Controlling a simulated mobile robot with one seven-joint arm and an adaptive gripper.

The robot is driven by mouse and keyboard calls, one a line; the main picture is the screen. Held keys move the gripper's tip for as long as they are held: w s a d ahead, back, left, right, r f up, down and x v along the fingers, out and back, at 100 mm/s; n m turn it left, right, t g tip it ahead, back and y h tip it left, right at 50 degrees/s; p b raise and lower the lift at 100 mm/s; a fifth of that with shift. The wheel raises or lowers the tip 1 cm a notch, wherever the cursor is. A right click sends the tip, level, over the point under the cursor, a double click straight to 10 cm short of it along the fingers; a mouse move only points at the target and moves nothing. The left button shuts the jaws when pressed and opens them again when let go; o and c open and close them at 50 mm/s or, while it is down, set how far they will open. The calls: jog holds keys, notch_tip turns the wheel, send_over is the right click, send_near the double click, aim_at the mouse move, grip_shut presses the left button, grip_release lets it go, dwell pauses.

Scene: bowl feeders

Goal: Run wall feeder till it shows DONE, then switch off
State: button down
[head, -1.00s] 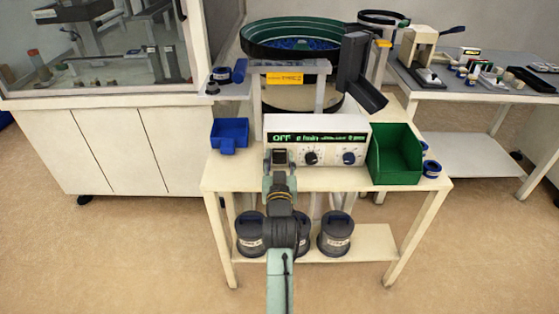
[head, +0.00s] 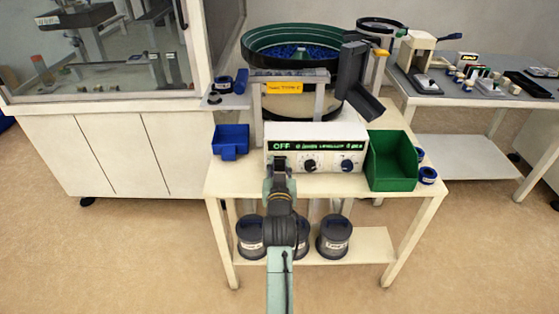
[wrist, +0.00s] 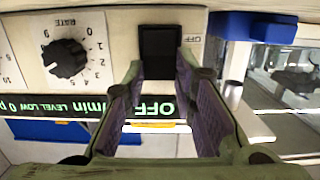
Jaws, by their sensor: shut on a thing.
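The feeder's control box (head: 318,133) stands on the cream table under the bowl feeder (head: 290,45). Its green display (head: 318,147) reads OFF; in the wrist view the display (wrist: 60,104) shows /min, LEVEL LOW and 0. A black rocker switch (wrist: 160,50) marked OFF sits on the box front, beside the RATE knob (wrist: 66,58). My gripper (wrist: 160,76) is at the box front with its two fingertips closed on either side of the switch. In the head view my gripper (head: 280,172) covers the lower left of the box front.
A green bin (head: 393,162) stands right of the box and a blue bin (head: 230,140) left of it. A dark chute (head: 358,85) hangs above the box's right side. Several dark canisters (head: 334,238) stand on the lower shelf.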

dwell(0.4)
jog(key=c, duration=1.3)
grip_release()
jog(key=s, duration=0.4)
jog(key=s+r, duration=0.1)
jog(key=s, duration=0.7)
jog(key=shift+r, duration=0.35)
jog(key=shift+w, duration=0.1)
